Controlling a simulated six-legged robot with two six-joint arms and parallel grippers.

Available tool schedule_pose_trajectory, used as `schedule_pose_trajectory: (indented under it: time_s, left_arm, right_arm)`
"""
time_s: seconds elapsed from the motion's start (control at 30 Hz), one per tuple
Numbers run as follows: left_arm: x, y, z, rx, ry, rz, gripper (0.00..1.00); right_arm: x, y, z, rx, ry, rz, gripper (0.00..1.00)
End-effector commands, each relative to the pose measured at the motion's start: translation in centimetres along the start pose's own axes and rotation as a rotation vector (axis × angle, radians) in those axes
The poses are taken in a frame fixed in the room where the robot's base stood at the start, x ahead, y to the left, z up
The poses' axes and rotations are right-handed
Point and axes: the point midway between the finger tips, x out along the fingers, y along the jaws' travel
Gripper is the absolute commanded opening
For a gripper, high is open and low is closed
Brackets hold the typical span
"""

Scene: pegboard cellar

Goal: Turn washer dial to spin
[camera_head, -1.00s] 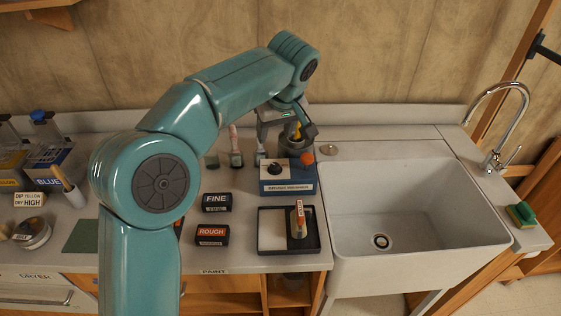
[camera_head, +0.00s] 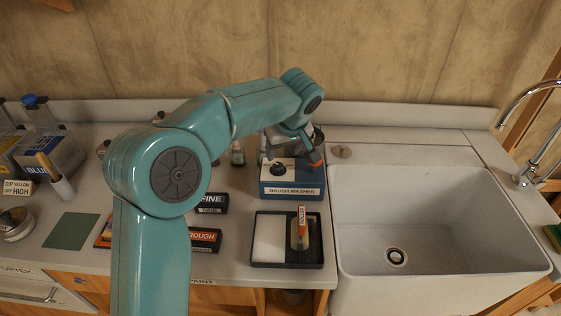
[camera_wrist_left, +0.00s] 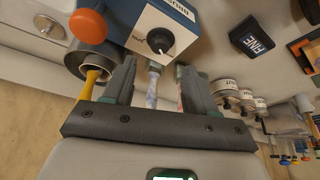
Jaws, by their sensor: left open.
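The brush washer (camera_head: 291,189) is a blue box with a white top on the counter, left of the sink. Its black dial (camera_head: 277,171) has a white pointer line; the dial shows larger in the wrist view (camera_wrist_left: 160,42). An orange knob (camera_wrist_left: 88,26) is beside the dial.
A metal cup (camera_wrist_left: 90,60) with a yellow handle is close to one finger. FINE and ROUGH blocks (camera_head: 211,203) lie left.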

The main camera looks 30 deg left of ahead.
Motion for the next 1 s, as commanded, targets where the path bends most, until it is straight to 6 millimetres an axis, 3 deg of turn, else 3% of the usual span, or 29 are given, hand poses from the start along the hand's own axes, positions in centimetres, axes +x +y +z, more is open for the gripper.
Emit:
schedule_pose_trajectory:
  time_s: [0.1,0.33,0.73,0.77,0.9,0.93,1.0]
  left_arm:
    - [2.9,0.0,0.0,0.000,-0.004,-0.004,0.57]
    - [6.5,0.3,-0.1,0.000,-0.002,-0.002,0.57]
    - [7.7,0.4,-0.2,-0.001,0.000,0.000,0.57]
    - [7.7,0.4,-0.2,-0.001,0.000,0.000,0.54]
    - [7.7,0.5,-0.2,-0.001,0.000,0.000,0.08]
    - [7.7,0.4,-0.2,-0.001,0.000,0.000,0.01]
    - [7.7,0.4,-0.2,0.000,-0.001,0.000,0.01]
  right_arm:
    - [-0.2,-0.1,0.0,0.001,0.000,0.000,0.43]
    - [-0.6,-0.2,0.0,0.000,0.000,0.000,0.43]
    - [-0.6,-0.2,0.0,0.001,0.000,0.000,0.43]
    - [-0.6,-0.2,0.0,0.001,0.000,0.000,0.43]
    - [-0.6,-0.2,0.0,0.001,0.000,0.000,0.43]
    - [-0.6,-0.2,0.0,0.001,0.000,0.000,0.43]
    - [-0.6,-0.2,0.0,0.001,0.000,0.000,0.43]
